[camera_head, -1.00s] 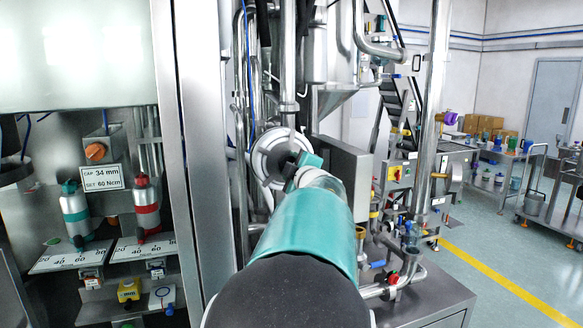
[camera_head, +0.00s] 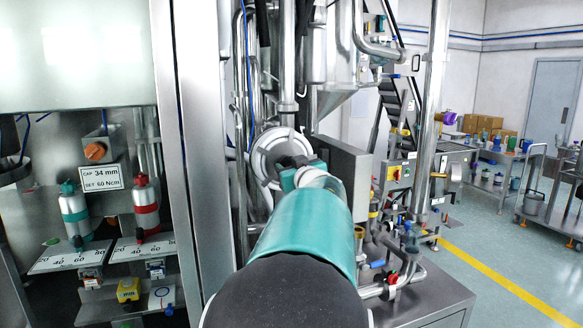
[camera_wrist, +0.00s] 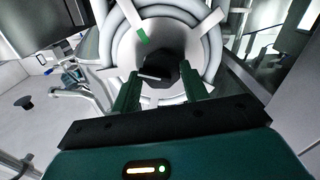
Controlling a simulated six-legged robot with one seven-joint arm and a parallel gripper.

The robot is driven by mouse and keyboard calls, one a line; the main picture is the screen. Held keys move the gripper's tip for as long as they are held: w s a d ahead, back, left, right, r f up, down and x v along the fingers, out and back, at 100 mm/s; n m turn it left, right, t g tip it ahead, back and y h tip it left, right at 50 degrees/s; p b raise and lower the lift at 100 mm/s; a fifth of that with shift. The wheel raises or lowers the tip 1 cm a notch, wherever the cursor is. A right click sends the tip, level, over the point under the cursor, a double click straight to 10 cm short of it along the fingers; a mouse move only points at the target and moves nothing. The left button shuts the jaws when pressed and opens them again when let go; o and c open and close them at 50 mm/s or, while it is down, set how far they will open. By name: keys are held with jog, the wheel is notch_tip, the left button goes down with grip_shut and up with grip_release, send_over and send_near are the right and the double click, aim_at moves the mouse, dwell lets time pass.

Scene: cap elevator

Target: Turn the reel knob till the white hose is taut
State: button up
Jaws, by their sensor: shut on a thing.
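The reel (camera_wrist: 127,46) fills the upper middle of the wrist view, with pale spokes and a green mark on its face. The white hose (camera_wrist: 211,50) lies in coils around it. The dark reel knob (camera_wrist: 160,63) is at its centre. My gripper (camera_wrist: 161,78) has its two green fingers on either side of the knob, shut on it. In the head view the reel (camera_head: 265,158) stands behind my gripper (camera_head: 288,172), which hides the knob there. I cannot tell from these views whether the hose is slack or taut.
A steel post (camera_head: 196,150) stands close to the left of the reel. A grey box (camera_head: 343,170) and pipes with valves are close on the right. Open floor (camera_head: 500,265) lies farther right, with carts beyond.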

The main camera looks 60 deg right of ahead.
jog(key=shift+w+m, duration=0.1)
jog(key=shift+m, duration=4.7)
jog(key=o, duration=0.9)
jog(key=shift+a, duration=0.1)
